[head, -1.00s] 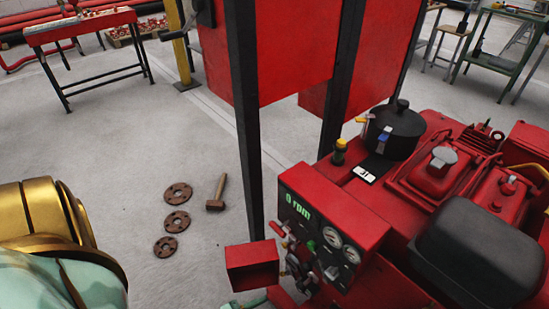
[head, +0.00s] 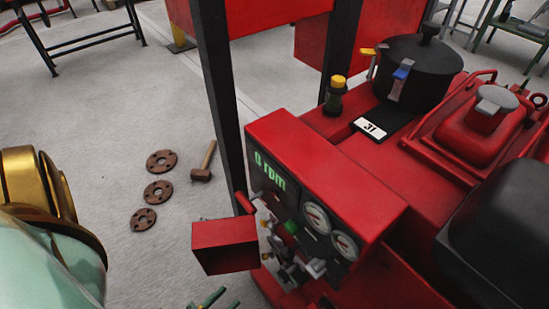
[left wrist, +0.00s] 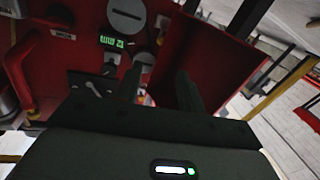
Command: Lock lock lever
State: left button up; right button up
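The red control panel (head: 335,170) of the pumpset carries a green "0 rpm" display, two round gauges and a cluster of small levers and knobs (head: 290,262). I cannot tell which of them is the lock lever. A small pale lever (left wrist: 95,88) on a dark plate shows in the left wrist view. My left gripper shows as greenish fingertips (head: 212,299) at the bottom of the head view, below the panel. In the left wrist view its two dark fingers (left wrist: 160,90) stand apart with nothing seen between them. My right gripper is not in view.
A red box-like part (head: 225,246) juts left of the panel. A black post (head: 218,90) stands behind it. A black lidded pot (head: 413,72) sits on the red machine. Rusty discs (head: 158,190) and a hammer (head: 203,165) lie on the otherwise clear floor at left.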

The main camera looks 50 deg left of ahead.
aim_at(265, 254)
pick_arm(q)
jog(key=w, duration=0.5)
jog(key=w+a, duration=0.1)
jog(key=w, duration=0.4)
jog(key=w+a, duration=0.1)
jog(key=w, duration=0.5)
jog(key=shift+w, duration=0.1)
jog(key=shift+c, duration=0.3)
grip_shut()
jog(key=shift+a+n, duration=0.15)
jog(key=shift+n, duration=0.35)
